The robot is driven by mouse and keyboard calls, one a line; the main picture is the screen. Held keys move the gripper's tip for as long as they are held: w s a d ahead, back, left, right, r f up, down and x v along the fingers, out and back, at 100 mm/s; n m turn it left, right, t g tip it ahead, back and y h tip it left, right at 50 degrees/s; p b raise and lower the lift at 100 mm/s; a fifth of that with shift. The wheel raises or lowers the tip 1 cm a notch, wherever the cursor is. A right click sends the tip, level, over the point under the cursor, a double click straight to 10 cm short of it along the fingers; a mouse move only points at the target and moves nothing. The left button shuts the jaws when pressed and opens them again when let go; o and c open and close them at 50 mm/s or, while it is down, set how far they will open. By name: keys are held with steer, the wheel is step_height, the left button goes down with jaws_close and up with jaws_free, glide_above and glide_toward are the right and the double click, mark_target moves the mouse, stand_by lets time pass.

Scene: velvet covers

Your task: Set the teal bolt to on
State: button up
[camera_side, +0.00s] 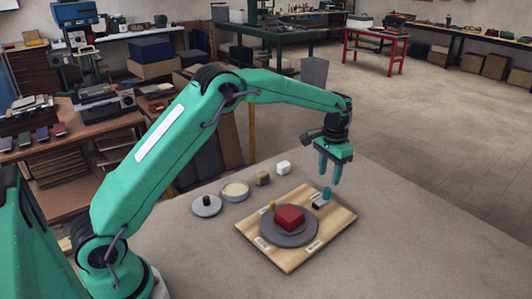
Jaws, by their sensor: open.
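The teal bolt (326,193) is a small upright teal knob at the back right of a wooden board (287,262). It sits by a small black and white piece (319,203). My gripper (329,180) points down just above the teal bolt, with its two green fingers apart and nothing between them. The fingertips look close to the knob's top, but I cannot tell the exact gap. Small white labels (313,246) lie on the board; their text is too small to read.
The right tabletop is clear.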

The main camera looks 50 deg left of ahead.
mark_target(327, 188)
steer(key=shift+f, duration=3.3)
jaws_close()
